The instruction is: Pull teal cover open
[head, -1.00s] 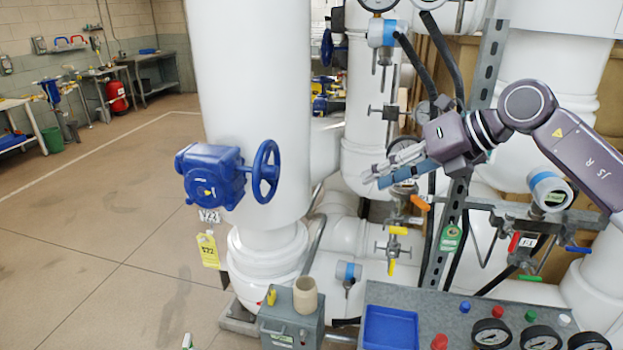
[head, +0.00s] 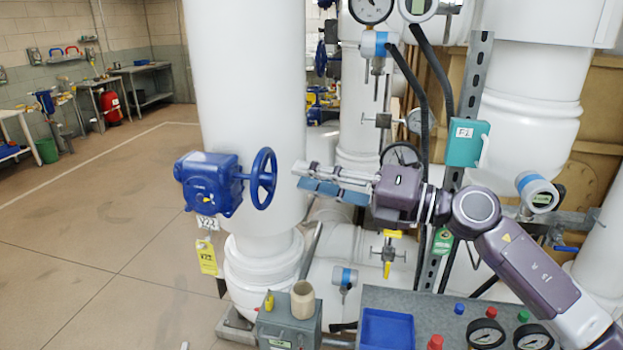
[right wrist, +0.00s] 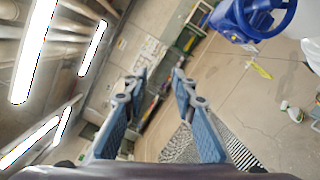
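The teal cover (head: 465,145) is a small box with a pale label and a white handle (head: 484,151) on its right side. It is mounted on the perforated upright strut right of center and looks closed. My right gripper (head: 306,177) is left of and lower than the cover, pointing left, away from it, near the blue handwheel in the picture. In the right wrist view the gripper (right wrist: 157,82) has its fingers apart with nothing between them. The cover is not seen in the wrist view. My left gripper is not in view.
A blue valve with a handwheel (head: 263,178) sits on the big white pipe (head: 250,90). Gauges, black hoses and a yellow-handled valve (head: 388,254) surround the strut (head: 474,75). A console with a blue tray (head: 387,330) stands below. Open floor lies left.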

